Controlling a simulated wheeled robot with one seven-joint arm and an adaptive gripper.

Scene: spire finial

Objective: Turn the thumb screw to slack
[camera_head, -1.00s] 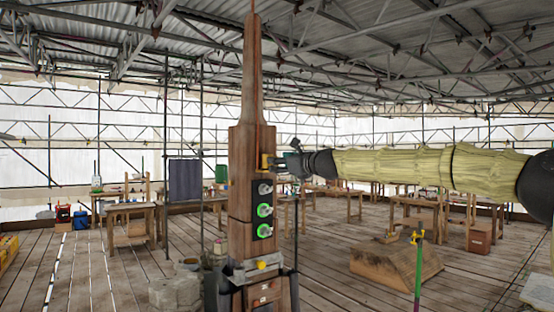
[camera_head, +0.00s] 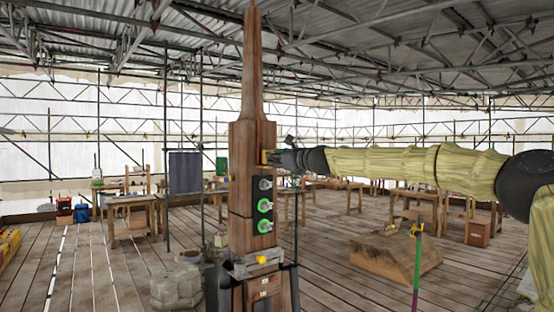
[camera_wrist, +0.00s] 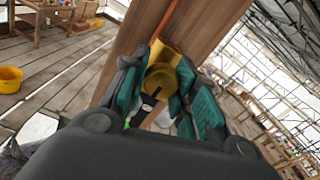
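A yellow thumb screw (camera_wrist: 160,82) sits on a yellow mount against the wooden spire post in the wrist view. In the head view a small yellow part (camera_head: 266,158) shows on the post's right side, at the end of my arm. My gripper (camera_wrist: 168,80) has its two teal-padded fingers on either side of the screw, very close to it. I cannot tell whether both pads press on it. The wrist view is strongly tilted against the post. In the head view my gripper (camera_head: 280,158) is small and its fingers are hard to make out.
The wooden spire (camera_head: 252,135) stands upright and carries a black panel (camera_head: 265,210) with several round knobs, some green-ringed. A yellow part (camera_head: 261,260) sits lower, near a grey clamp. A wooden block (camera_head: 395,257) and a green post (camera_head: 417,270) stand right. Workbenches line the back.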

